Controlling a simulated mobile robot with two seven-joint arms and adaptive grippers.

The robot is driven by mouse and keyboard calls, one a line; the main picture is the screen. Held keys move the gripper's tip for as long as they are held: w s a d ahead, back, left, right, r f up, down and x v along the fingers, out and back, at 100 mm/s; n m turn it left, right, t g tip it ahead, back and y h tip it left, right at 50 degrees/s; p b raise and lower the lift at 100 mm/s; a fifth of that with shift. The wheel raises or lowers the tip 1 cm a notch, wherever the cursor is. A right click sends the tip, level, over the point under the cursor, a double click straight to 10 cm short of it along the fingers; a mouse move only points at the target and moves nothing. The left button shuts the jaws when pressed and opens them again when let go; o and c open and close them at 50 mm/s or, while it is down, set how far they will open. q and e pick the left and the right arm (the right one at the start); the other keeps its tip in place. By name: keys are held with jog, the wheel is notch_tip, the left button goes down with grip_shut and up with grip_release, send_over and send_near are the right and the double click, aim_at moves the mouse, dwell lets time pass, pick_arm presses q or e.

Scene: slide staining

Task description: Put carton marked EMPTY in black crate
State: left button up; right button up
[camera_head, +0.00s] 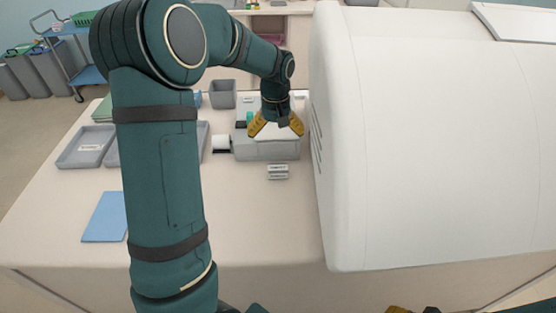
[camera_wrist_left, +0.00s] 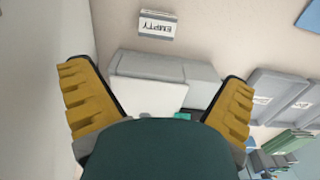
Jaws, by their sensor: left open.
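The carton marked EMPTY (camera_head: 278,172) is a small grey-and-white box on the table, in front of a grey machine. In the left wrist view the carton (camera_wrist_left: 157,25) is at the top, its label upside down. My left gripper (camera_head: 276,130) is open and empty, pointing down over the machine, behind the carton and apart from it. Its yellow fingers are spread at both sides of the left wrist view (camera_wrist_left: 158,78). A yellow and dark sliver of my right gripper (camera_head: 398,310) shows at the bottom edge; its fingers are mostly cut off. I see no black crate in either view.
The grey machine (camera_head: 265,150) lies under my left gripper. A large white rounded housing (camera_head: 430,150) stands close on the right. Grey trays (camera_head: 78,152), a grey bin (camera_head: 222,94) and a blue sheet (camera_head: 105,217) are to the left. The front table (camera_head: 255,225) is clear.

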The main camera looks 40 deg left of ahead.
pick_arm(q)
send_over(278, 167)
jog(key=f, duration=0.8)
jog(key=shift+a+b, duration=0.35)
jog(key=shift+b, duration=0.05)
jog(key=shift+d+f, duration=0.2)
jog(key=shift+f, duration=1.2)
jog(key=shift+d+f, duration=0.15)
jog(key=shift+f, duration=1.25)
jog(key=shift+c, duration=0.3)
jog(key=c, duration=0.9)
notch_tip(278, 167, up, 10)
jog(key=shift+r, duration=0.1)
